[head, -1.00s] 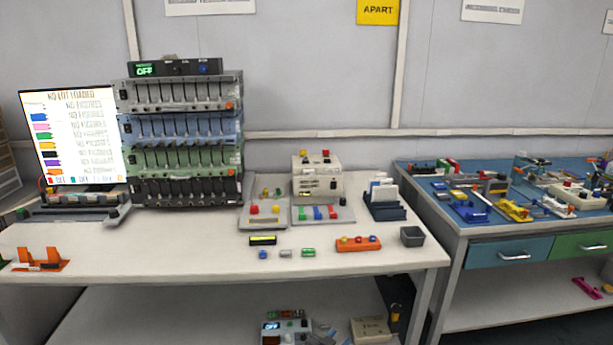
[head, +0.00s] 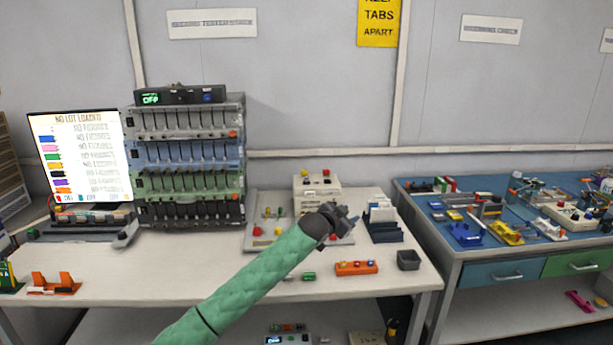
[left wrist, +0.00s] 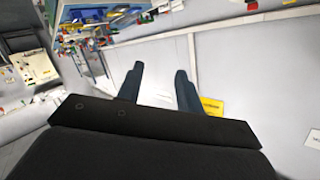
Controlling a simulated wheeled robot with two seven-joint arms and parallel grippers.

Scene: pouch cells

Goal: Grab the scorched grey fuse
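A small grey cylinder (head: 289,278), likely the grey fuse, lies near the front of the white bench (head: 325,287), just left of a small green cylinder (head: 309,276). My left forearm covers part of it, and scorching is too small to make out. My left gripper (head: 343,217) is raised above the bench, beyond the cylinder. In the left wrist view its two fingers (left wrist: 159,82) stand apart with nothing between them. The small blue piece is hidden behind my arm. My right gripper is not in view.
An orange block with coloured buttons (head: 356,268) and a dark grey bin (head: 408,260) stand to the right. A slotted holder with white cards (head: 384,225) is behind them. A rack of slotted units (head: 190,160) fills the back left.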

